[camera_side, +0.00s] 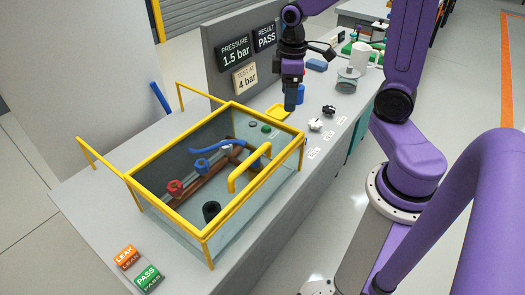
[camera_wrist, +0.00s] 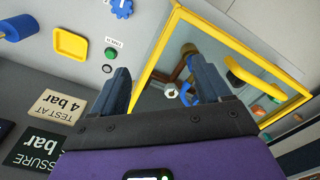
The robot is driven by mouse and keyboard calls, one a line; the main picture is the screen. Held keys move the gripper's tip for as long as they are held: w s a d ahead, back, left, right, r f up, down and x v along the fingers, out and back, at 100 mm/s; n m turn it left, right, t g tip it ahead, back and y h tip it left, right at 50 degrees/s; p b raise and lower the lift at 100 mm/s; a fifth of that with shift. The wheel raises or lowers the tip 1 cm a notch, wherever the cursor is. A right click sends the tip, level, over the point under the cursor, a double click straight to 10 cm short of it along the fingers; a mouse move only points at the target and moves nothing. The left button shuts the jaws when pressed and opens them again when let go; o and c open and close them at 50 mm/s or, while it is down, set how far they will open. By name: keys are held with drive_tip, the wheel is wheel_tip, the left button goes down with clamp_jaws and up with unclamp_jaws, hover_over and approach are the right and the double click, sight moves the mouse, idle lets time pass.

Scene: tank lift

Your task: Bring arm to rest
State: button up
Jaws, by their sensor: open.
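My gripper (camera_side: 291,98) hangs above the bench beyond the tank's far end in the side view. In the wrist view its two fingers (camera_wrist: 160,90) are apart with nothing between them. The glass tank (camera_side: 218,104) with a yellow frame stands on the bench. Inside it are a blue curved pipe (camera_side: 222,145), a red fitting (camera_side: 175,187) and a black cylinder (camera_side: 211,210). A yellow hooked handle (camera_side: 250,160) shows at its right side. The tank's yellow frame also shows in the wrist view (camera_wrist: 150,62).
Signs (camera_side: 244,78) stand behind the bench, reading 1.5 bar, PASS and test at 4 bar. LEAK and PASS blocks (camera_side: 148,277) lie at the front left.

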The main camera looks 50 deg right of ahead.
drive_tip(key=s+a+n, duration=0.2)
drive_tip(key=s+a, duration=0.4)
drive_tip(key=s, duration=0.3)
drive_tip(key=s+a+r+n, duration=0.1)
drive_tip(key=s+a+n, duration=0.2)
drive_tip(key=s, duration=0.6)
drive_tip(key=a, duration=0.2)
drive_tip(key=shift+a+r, duration=0.3)
drive_tip(key=shift+a, duration=0.1)
